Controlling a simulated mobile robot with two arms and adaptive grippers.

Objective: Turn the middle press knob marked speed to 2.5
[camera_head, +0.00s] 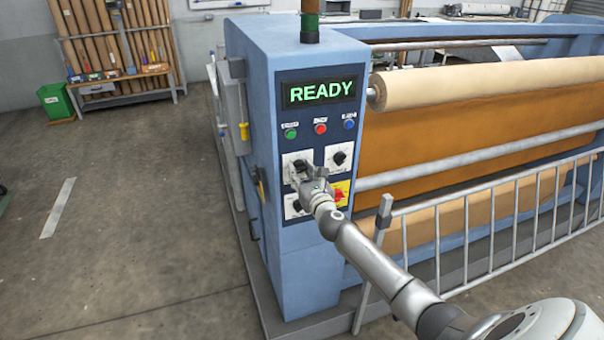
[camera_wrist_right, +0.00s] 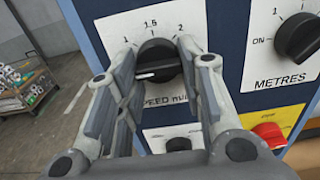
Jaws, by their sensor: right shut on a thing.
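The speed knob (camera_wrist_right: 158,54) is a black round knob on a white plate marked "SPEED m/min" in the right wrist view. The numbers 1, 1.5 and 2 show above it. A white line on the knob lies nearly level and toward its left side. The fingers of my right gripper (camera_wrist_right: 158,62) stand on either side of the knob and are shut on it. In the head view my right gripper (camera_head: 302,168) is at the upper left plate of the press panel and partly hides the knob. My left gripper is not in view.
The METRES knob (camera_wrist_right: 298,37) is right of the speed knob. A red switch on yellow (camera_wrist_right: 268,134) and another black knob (camera_head: 297,205) sit below. The display (camera_head: 320,91) reads READY above three coloured buttons. A metal railing (camera_head: 490,225) runs along the press to the right.

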